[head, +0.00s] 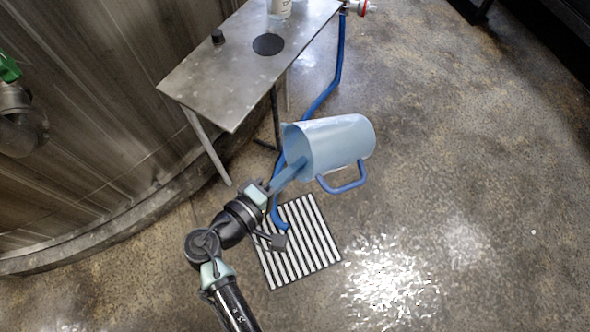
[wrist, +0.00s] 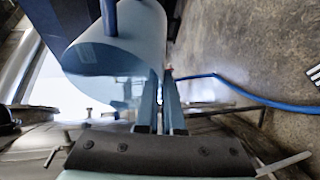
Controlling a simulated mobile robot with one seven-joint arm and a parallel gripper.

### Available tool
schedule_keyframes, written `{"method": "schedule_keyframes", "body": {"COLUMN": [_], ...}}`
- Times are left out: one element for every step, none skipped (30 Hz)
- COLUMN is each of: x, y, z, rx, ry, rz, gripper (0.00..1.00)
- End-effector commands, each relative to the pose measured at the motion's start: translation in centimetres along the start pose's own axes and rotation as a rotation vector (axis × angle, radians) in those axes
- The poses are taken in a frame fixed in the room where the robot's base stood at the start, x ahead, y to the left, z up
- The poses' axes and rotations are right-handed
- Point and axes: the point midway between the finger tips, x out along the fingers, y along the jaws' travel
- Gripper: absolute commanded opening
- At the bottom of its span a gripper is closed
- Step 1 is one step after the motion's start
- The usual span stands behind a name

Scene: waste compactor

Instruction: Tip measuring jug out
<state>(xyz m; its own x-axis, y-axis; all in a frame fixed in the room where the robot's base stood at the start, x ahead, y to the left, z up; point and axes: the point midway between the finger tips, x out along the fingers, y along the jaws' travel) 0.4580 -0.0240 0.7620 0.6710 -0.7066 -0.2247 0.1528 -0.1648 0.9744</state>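The measuring jug (head: 343,140) is pale blue and translucent, with a darker blue handle (head: 345,180). In the head view it is tilted onto its side in the air, its open mouth facing lower left towards my arm. My gripper (head: 299,164) reaches the mouth's edge. In the wrist view the jug (wrist: 120,50) fills the upper left, and its wall runs between the two fingertips of my gripper (wrist: 163,85), one inside and one outside. No liquid is seen leaving the jug. Its contents cannot be made out.
A striped floor drain grate (head: 318,248) lies below the jug. A blue hose (head: 322,98) runs down to it. A metal table (head: 212,85) with a black disc (head: 268,44) and a white container (head: 280,8) stands beside the large tank (head: 90,130). Floor right is clear.

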Motion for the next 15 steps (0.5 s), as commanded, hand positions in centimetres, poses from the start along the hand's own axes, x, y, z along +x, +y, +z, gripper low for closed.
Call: {"method": "schedule_keyframes", "body": {"x": [0.13,0.15,0.2,0.22,0.24,0.25,0.26,0.26,0.3,0.31,0.31,0.32,0.31,0.31,0.31], "y": [-0.65,-0.7,-0.82,-0.88,-0.97,-1.03,-1.09,-1.11,-1.16,-1.16,-1.18,-1.19,-1.17,-1.17,-1.16], "z": [-0.1,-0.08,-0.05,-0.04,-0.03,-0.03,-0.03,-0.03,-0.02,-0.01,-0.01,-0.01,-0.02,-0.02,-0.01], "rx": [-0.009,-0.015,-0.022,-0.028,-0.034,-0.041,-0.046,-0.051,-0.057,-0.061,-0.065,-0.069,-0.072,-0.075,-0.078], "ry": [-0.001,-0.002,-0.005,-0.006,-0.008,-0.01,-0.011,-0.012,-0.013,-0.014,-0.015,-0.016,-0.017,-0.017,-0.018], "rz": [0.026,0.041,0.059,0.073,0.086,0.104,0.116,0.129,0.142,0.153,0.162,0.173,0.181,0.187,0.194], "gripper": [0.0,0.0,0.0,0.0,0.0,0.0,0.0,0.0,0.0,0.0,0.0,0.0,0.0,0.0,0.0]}}
